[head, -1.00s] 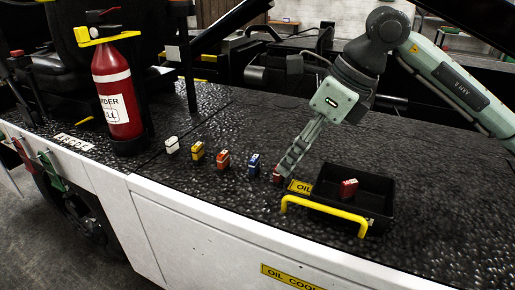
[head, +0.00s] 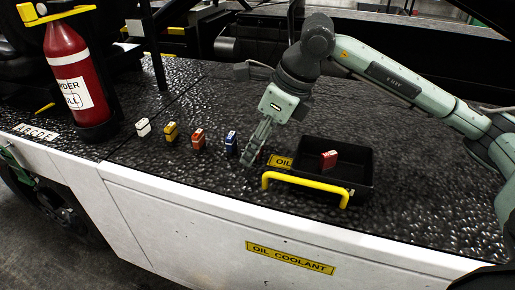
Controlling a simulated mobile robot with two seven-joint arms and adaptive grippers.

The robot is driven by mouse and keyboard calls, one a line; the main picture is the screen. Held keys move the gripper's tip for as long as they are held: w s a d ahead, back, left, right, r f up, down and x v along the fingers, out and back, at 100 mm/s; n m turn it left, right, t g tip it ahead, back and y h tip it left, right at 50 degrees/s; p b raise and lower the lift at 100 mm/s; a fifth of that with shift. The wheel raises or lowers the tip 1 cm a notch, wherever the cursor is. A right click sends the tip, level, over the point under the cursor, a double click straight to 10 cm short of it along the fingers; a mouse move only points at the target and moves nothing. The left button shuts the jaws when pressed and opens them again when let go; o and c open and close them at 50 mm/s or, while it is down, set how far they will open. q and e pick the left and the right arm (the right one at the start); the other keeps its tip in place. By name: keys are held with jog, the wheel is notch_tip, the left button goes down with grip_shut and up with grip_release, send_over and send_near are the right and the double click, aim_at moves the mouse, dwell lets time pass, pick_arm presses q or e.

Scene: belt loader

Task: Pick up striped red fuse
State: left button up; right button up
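A red fuse with pale markings (head: 329,159) is in the black tray (head: 362,170). An orange-red fuse (head: 198,140) stands in a row on the black deck, between a yellow fuse (head: 170,131) and a blue fuse (head: 231,142). Which of the red ones is striped is too small to tell. My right gripper (head: 252,157) points down at the deck, just right of the blue fuse and left of the tray. Its fingers hide the spot where another dark red fuse showed earlier. I cannot tell whether they are open or hold it. My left gripper is not in view.
A white fuse (head: 142,127) stands at the row's left end. A red fire extinguisher (head: 75,80) stands at the left. The deck right of the tray is clear.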

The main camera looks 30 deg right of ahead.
jog(key=shift+c, duration=0.2)
jog(key=c, duration=0.9)
